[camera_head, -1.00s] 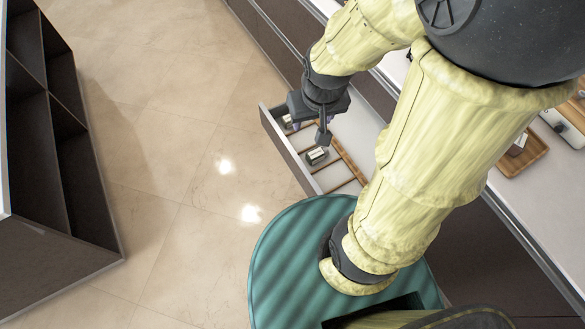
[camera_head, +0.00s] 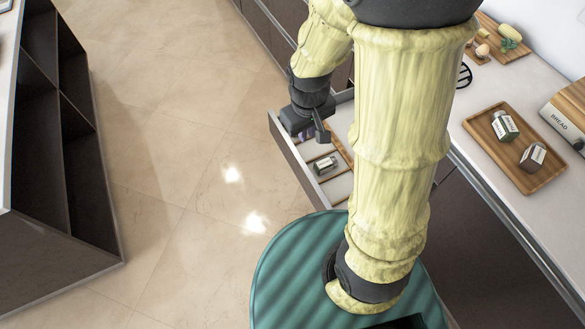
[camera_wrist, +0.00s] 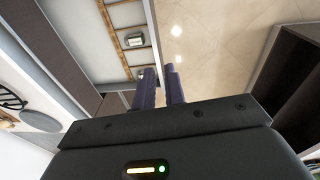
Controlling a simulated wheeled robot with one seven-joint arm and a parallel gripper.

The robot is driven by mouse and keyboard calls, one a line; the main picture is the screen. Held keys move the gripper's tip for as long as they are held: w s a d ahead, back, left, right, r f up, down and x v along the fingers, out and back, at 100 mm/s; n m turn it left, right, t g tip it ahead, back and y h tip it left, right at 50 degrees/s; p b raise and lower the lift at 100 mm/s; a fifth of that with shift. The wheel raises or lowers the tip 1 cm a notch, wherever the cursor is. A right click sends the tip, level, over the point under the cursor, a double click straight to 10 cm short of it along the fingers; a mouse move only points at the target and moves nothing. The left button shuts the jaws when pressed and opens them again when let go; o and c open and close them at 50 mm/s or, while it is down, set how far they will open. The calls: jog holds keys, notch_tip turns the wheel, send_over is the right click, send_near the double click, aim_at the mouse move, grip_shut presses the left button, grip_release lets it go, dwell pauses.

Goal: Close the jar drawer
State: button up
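The jar drawer (camera_head: 290,155) stands pulled out from the counter front, with its dark front panel facing the open floor. Inside it are wooden dividers and a small jar (camera_head: 324,165) with a pale label. In the wrist view the drawer's pale interior (camera_wrist: 85,30) and the jar (camera_wrist: 134,40) show at upper left. My gripper (camera_head: 313,133) is above the drawer near its front panel. In the wrist view the two purple fingers (camera_wrist: 160,92) are a small gap apart, close to the panel's edge. Whether they touch or straddle it is unclear. My arm hides the drawer's back part.
A dark shelf unit (camera_head: 55,130) stands at left. The tiled floor (camera_head: 180,130) between is clear.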

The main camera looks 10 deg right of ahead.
jog(key=w+a+f+n+h+b, duration=0.1)
jog(key=w+a+f+n+b, duration=0.1)
jog(key=f, duration=0.4)
jog(key=w+a+f+n+g+h+b, duration=0.1)
jog(key=w+a+f+n+b, duration=0.1)
jog(key=f+n, duration=0.2)
jog(key=w+a+f+n+h+b, duration=0.2)
jog(key=f+b, duration=0.1)
jog(key=f, duration=0.5)
jog(key=shift+w+f+n, duration=0.15)
jog(key=shift+n, duration=0.25)
grip_shut()
jog(key=w+a+f+n+t+h+b, duration=0.1)
jog(key=w+a+f+n+h+b, duration=0.1)
jog(key=f, duration=0.4)
jog(key=w+a+f+n+t+h+b, duration=0.1)
jog(key=w+a+f+n+h+b, duration=0.1)
jog(key=a+f+n+b, duration=0.1)
notch_tip(320, 180, down, 3)
jog(key=a+n, duration=0.1)
jog(key=n, duration=0.2)
send_near(298, 164)
notch_tip(298, 164, down, 4)
jog(key=shift+w+d+f, duration=0.1)
jog(key=shift+w+d, duration=0.1)
jog(key=shift+d, duration=0.75)
jog(key=shift+w+d+f, duration=0.1)
jog(key=shift+w+d, duration=0.1)
jog(key=shift+d, duration=0.75)
jog(key=shift+r, duration=0.1)
